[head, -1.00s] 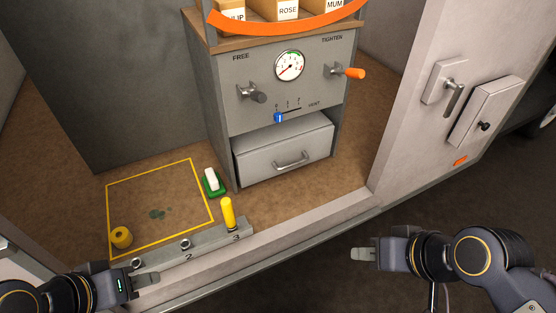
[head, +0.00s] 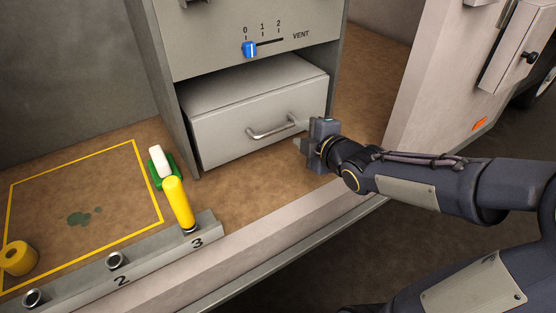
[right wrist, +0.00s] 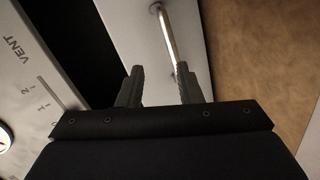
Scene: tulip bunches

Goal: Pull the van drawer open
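My right gripper (head: 302,144) is just right of the handle, in front of the drawer's right end. In the right wrist view its two fingers (right wrist: 158,85) are apart with nothing between them, and the handle lies beyond the fingertips, towards the right finger. My left gripper is out of view.
A blue vent slider (head: 250,49) is on the cabinet above. Left of the drawer are a white and green block (head: 162,166), a yellow peg (head: 178,202) in a numbered rail (head: 150,262) and a yellow roll (head: 18,258). The van wall (head: 445,90) stands at right.

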